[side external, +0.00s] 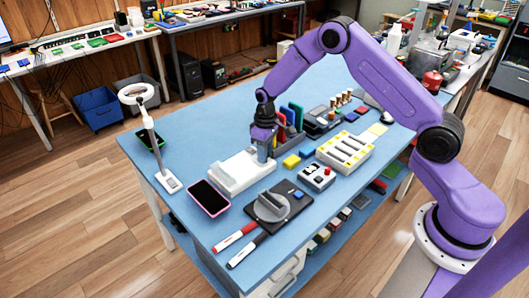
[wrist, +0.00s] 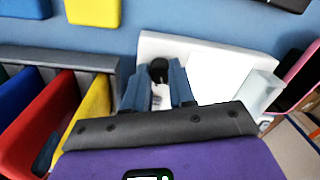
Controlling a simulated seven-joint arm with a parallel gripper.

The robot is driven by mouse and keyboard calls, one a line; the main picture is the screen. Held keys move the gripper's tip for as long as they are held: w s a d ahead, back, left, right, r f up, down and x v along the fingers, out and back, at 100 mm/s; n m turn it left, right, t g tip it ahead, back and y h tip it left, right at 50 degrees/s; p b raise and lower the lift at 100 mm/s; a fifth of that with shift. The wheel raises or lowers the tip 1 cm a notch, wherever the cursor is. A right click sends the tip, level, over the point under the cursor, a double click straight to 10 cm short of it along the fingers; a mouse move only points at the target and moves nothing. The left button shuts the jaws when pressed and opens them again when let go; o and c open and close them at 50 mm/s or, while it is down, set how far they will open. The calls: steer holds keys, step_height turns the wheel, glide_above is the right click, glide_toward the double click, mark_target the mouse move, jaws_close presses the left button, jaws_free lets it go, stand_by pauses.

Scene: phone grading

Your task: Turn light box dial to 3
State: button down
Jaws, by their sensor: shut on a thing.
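The light box (side external: 237,174) is a low white box on the blue table, left of centre in the side view. In the wrist view its white body (wrist: 215,60) fills the upper middle, with a bright panel. The dial (wrist: 158,70) is a small dark knob at the end of the box nearest my arm. My gripper (side external: 263,156) points down over that end, its fingers (wrist: 157,86) on either side of the dial and shut on it. The dial's number marks are too small to read, and the fingers hide the dial in the side view.
A rack with coloured slabs (side external: 290,117) stands close behind my gripper. A pink-edged phone (side external: 209,198) lies left of the box. A black pad (side external: 290,196), a red marker (side external: 236,237) and a yellow block (side external: 291,161) lie in front and to the right. A ring lamp (side external: 151,140) stands at left.

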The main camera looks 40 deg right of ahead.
steer(key=m, duration=0.4)
steer(key=shift+m, duration=2.5)
steer(key=c, duration=0.9)
jaws_free()
steer(key=shift+c, duration=0.2)
steer(key=shift+r, duration=0.1)
step_height(320, 180, up, 17)
steer(key=shift+s+d+r, duration=0.15)
steer(key=shift+s+d, duration=0.1)
steer(key=shift+d, duration=0.15)
steer(key=shift+a, duration=0.1)
